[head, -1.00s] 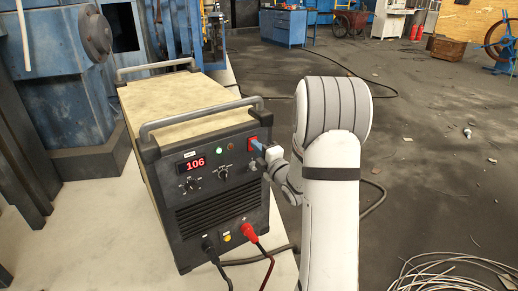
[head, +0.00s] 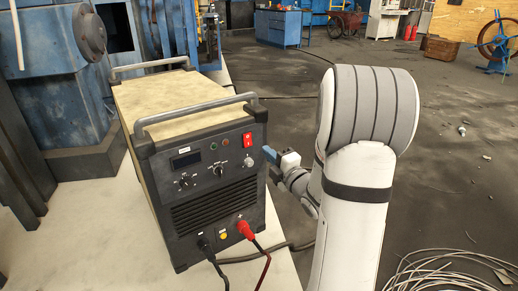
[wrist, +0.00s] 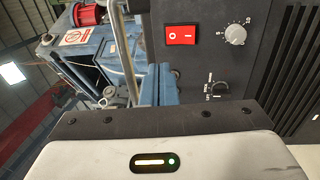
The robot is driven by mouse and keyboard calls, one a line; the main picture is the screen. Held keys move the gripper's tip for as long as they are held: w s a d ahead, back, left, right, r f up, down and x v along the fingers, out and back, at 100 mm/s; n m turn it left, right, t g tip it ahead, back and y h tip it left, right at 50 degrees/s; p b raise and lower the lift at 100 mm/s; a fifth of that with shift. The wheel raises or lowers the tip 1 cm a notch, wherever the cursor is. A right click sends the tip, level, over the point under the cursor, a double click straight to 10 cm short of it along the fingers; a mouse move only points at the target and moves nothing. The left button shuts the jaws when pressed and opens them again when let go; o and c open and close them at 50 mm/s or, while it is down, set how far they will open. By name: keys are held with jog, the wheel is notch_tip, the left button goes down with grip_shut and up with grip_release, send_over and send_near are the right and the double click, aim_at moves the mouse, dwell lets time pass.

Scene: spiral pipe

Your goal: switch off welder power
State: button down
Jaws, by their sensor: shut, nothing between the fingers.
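The welder (head: 200,150) is a dark box with a tan top, standing on a pale surface. Its red power switch (head: 247,140) is at the upper right of the front panel. The switch also shows in the wrist view (wrist: 181,34), marked O and I. The welder's display (head: 186,159) is dark. My gripper (head: 268,153) is shut and empty, just right of the panel and apart from the switch. In the wrist view its blue fingers (wrist: 160,80) point toward the panel just below and left of the switch.
Red and black cables (head: 254,243) plug into the lower front of the welder. Knobs (head: 217,169) sit left of and below the switch. Coiled wire (head: 440,270) lies on the floor at the lower right. The floor right of my arm is mostly open.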

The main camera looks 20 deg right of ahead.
jog(key=v, duration=0.2)
jog(key=r+v, duration=0.1)
jog(key=v, duration=0.1)
dwell(0.4)
notch_tip(320, 180, up, 11)
jog(key=s+a+m+g+h+p, duration=0.25)
jog(key=m+g+h+p, duration=0.4)
jog(key=m+p, duration=0.55)
jog(key=s+a+r+m+g+y+p, duration=0.1)
jog(key=s+a+r+m+g+p, duration=0.3)
jog(key=s, duration=0.5)
jog(key=s+a+r+m+g+y+p, duration=0.1)
jog(key=s+a+r+m+g+p, duration=0.3)
jog(key=s+a+p, duration=0.3)
jog(key=s+a+r+g, duration=0.1)
jog(key=s, duration=0.2)
jog(key=shift+s+r+g, duration=0.15)
jog(key=shift+s+g, duration=0.15)
jog(key=shift+g, duration=0.05)
jog(key=c, duration=2.1)
grip_release()
jog(key=shift+y, duration=0.25)
jog(key=shift+c, duration=0.2)
